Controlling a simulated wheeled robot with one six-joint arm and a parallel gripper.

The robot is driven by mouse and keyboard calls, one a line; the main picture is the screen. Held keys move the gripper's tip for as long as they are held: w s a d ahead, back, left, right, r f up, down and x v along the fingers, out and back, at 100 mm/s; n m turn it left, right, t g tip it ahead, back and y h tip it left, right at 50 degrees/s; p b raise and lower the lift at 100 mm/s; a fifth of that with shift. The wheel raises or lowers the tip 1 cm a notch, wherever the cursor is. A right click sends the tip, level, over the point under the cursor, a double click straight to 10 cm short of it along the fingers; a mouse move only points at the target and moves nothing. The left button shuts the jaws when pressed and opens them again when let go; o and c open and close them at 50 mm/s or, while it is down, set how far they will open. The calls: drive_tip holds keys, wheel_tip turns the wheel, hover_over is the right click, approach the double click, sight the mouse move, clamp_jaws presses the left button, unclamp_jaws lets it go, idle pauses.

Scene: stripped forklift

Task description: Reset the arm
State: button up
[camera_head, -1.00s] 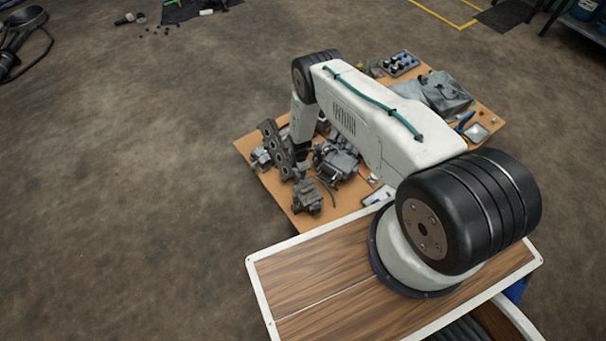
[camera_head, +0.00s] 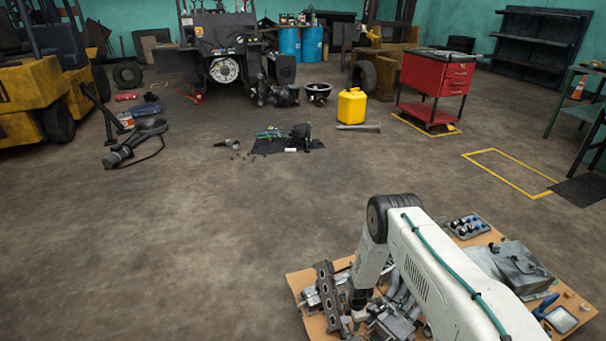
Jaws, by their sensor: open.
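My white arm reaches down from the lower right over a wooden board (camera_head: 300,283) laden with metal parts. My gripper (camera_head: 358,313) is a small dark shape at the arm's end, low among the parts. It is open. The fingertips are too small and dark to make out, and I cannot tell whether they touch anything. A grey metal bar with holes (camera_head: 327,290) stands tilted just left of the gripper. Grey engine parts (camera_head: 392,322) lie to its right, partly hidden by my arm.
Open floor spreads left and ahead. A yellow jerrycan (camera_head: 351,106), red tool cart (camera_head: 436,85) and stripped forklift (camera_head: 222,50) stand farther back.

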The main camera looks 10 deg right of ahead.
drive_tip(key=s+r+m+g, duration=0.35)
drive_tip(key=s+m, duration=0.25)
drive_tip(key=s, duration=0.2)
drive_tip(key=s+r+m+g, duration=0.3)
drive_tip(key=r+m, duration=0.6)
drive_tip(key=r, duration=3.7)
drive_tip(key=s+a+r+m+t, duration=0.1)
drive_tip(key=s+r+m+t, duration=0.2)
drive_tip(key=s+r, duration=2.1)
wheel_tip(320, 180, up, 3)
drive_tip(key=t, duration=0.5)
drive_tip(key=shift+s+a+r+m, duration=0.15)
drive_tip(key=shift+s+a+m, duration=0.1)
drive_tip(key=shift+m, duration=0.15)
drive_tip(key=shift+c, duration=0.3)
